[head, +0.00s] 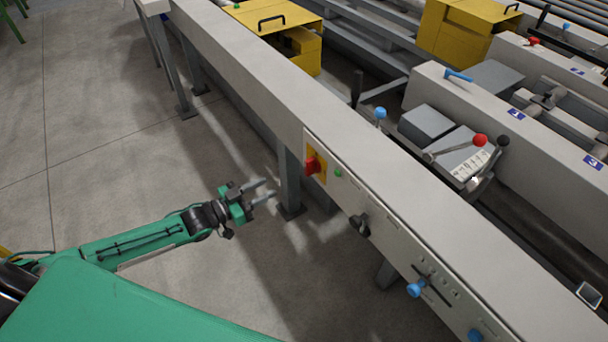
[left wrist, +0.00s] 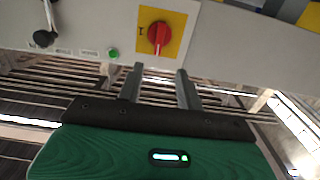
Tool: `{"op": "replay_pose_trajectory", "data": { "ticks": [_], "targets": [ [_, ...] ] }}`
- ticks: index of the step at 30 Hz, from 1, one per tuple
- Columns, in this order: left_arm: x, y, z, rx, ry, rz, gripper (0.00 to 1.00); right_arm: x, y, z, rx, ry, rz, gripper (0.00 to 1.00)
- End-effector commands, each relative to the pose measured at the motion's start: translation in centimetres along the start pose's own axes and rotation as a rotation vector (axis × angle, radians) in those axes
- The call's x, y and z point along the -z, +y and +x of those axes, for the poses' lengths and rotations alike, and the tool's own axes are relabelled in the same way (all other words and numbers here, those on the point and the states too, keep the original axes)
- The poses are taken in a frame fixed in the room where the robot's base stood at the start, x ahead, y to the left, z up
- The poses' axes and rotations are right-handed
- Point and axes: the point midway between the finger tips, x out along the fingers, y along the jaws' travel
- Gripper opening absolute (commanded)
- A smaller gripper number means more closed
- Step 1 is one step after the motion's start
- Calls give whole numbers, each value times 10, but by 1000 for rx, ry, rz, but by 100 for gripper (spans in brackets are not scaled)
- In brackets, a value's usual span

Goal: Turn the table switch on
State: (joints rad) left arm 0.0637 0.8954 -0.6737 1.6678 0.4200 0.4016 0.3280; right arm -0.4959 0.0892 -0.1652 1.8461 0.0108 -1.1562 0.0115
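The table switch (head: 312,165) is a red rotary knob on a yellow plate, set in the side panel of the long grey table (head: 405,230). In the left wrist view the red knob (left wrist: 159,37) lies just beyond the fingertips, near the middle top, with a dark mark on the plate to its left. My left gripper (head: 262,192) is open and empty, its two fingers apart and pointing at the panel. It is short of the switch, with a gap between. In the left wrist view its fingers (left wrist: 158,72) show below the knob. My right gripper is not in view.
Beside the switch are a green button (head: 338,172), a black knob (head: 360,224) and a blue knob (head: 415,289). Red and blue levers and yellow housings (head: 290,40) stand behind the table. The floor left of the table is clear.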

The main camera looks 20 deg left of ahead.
Motion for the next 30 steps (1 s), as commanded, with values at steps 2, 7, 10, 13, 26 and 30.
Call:
{"op": "replay_pose_trajectory", "data": {
  "ticks": [2, 7, 10, 13, 26, 30],
  "targets": [
    [3, 1, 5, -5, 7, -1, 36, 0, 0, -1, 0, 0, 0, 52],
    [4, 1, 25, -5, 8, 0, 36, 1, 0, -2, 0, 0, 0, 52],
    [4, 0, 43, -4, 10, 1, 36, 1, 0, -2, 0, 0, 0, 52],
    [4, 1, 61, -4, 8, 1, 36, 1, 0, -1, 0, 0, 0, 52],
    [3, 1, 128, -3, 5, 0, 36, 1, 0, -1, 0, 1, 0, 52],
    [3, 1, 136, -3, 5, 0, 36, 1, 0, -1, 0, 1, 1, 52]
  ]
}}
